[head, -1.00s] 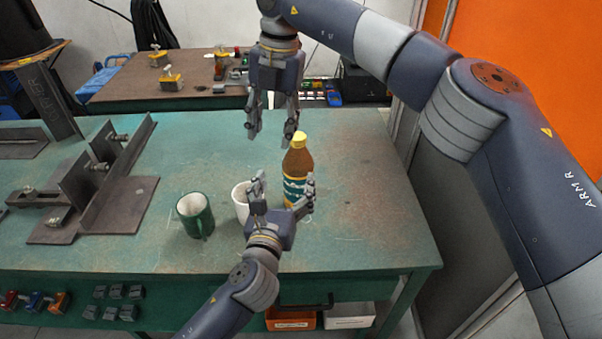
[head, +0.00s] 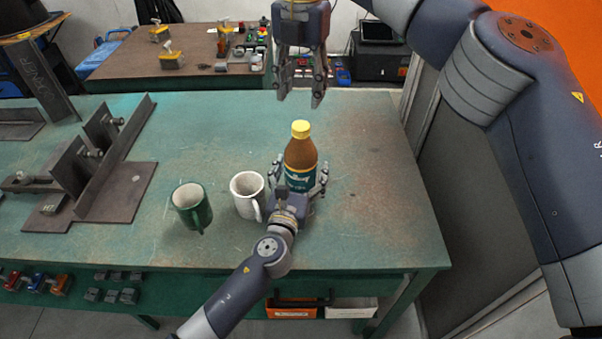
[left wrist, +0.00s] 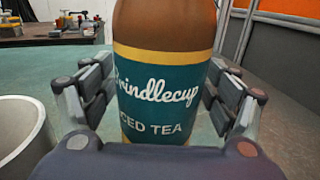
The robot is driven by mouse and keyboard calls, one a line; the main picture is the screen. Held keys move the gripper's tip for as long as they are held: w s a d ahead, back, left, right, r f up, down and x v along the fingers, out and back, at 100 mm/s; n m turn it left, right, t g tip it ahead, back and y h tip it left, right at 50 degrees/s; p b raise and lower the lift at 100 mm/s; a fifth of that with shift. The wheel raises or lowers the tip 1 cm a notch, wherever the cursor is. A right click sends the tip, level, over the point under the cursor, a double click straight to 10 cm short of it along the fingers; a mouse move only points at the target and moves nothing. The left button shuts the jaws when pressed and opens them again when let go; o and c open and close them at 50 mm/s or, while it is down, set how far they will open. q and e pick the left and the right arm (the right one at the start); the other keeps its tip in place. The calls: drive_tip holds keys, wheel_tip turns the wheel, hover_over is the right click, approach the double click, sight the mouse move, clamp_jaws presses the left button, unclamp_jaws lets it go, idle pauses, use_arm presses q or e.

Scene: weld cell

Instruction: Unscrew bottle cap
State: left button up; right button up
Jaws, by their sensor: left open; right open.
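A brown iced tea bottle (head: 300,155) with a teal label and a yellow cap (head: 301,129) stands upright on the green table (head: 365,225). The cap is on the bottle. My left gripper (head: 299,172) is open, with its fingers on either side of the bottle's lower body. In the left wrist view the bottle (left wrist: 165,85) fills the middle between the open fingers, with a gap seen on the right side; its top is out of that view. My right gripper (head: 302,96) is open and empty, pointing down, above and slightly behind the cap.
A white mug (head: 247,195) stands close left of my left gripper, and a green mug (head: 191,207) farther left. A steel fixture (head: 110,185) lies on the left. The table right of the bottle is clear. A second bench (head: 190,70) stands behind.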

use_arm(q)
drive_tip(key=shift+x, duration=1.15)
use_arm(e)
drive_tip(key=shift+s+r, duration=0.1)
use_arm(q)
drive_tip(key=shift+w+d, duration=0.1)
drive_tip(key=shift+w, duration=0.55)
drive_tip(key=shift+c, duration=0.7)
drive_tip(key=c, duration=1.4)
drive_tip(key=shift+c, duration=0.7)
